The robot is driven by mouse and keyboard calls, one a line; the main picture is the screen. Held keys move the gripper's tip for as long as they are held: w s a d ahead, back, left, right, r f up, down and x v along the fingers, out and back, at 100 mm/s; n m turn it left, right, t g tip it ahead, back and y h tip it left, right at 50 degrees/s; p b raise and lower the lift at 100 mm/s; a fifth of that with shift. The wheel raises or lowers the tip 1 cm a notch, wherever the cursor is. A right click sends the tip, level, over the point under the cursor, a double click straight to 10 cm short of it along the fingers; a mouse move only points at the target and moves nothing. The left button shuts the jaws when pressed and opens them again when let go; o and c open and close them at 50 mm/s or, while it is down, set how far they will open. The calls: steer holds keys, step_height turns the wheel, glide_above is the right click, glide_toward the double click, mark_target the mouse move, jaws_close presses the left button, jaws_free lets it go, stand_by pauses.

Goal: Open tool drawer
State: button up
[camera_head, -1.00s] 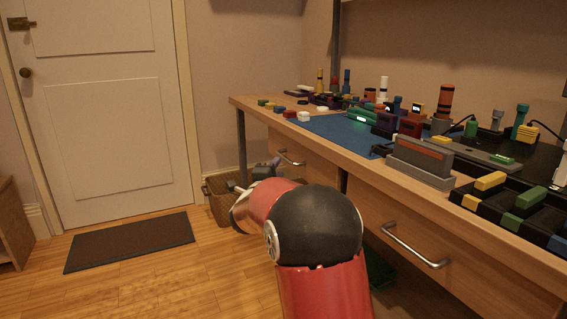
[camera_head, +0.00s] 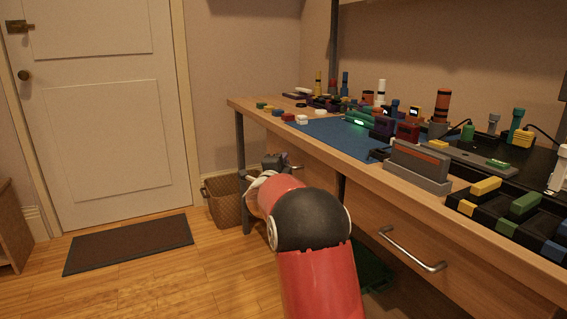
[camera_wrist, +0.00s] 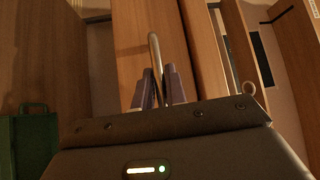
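The workbench has two wooden drawers under its top. The right drawer (camera_head: 470,262) is shut, and its silver bar handle (camera_head: 412,252) is bare. My gripper (camera_head: 274,162) is at the front of that left drawer. In the wrist view, a metal bar handle (camera_wrist: 154,48) stands between the two dark fingers of my gripper (camera_wrist: 159,80). The fingers are close on either side of the bar; whether they press on it is unclear.
The bench top (camera_head: 262,116) holds a blue mat (camera_head: 330,131), colored blocks and tools. A wicker basket (camera_head: 222,205) stands on the floor by the bench's left leg. A green container (camera_head: 372,272) sits under the bench. The floor to the left is clear, with a dark doormat (camera_head: 128,245).

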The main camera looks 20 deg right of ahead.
jaws_close()
steer(key=a+b, duration=0.2)
steer(key=a, duration=2.2)
steer(key=shift+s+a, duration=0.15)
steer(key=shift+s, duration=0.3)
steer(key=shift+f, duration=0.1)
steer(key=shift+o, duration=2.4)
jaws_free()
steer(key=r+v, duration=0.1)
steer(key=v, duration=0.6)
steer(key=shift+s+a+f, duration=0.25)
steer(key=shift+s+f, duration=0.05)
steer(key=shift+f, duration=0.25)
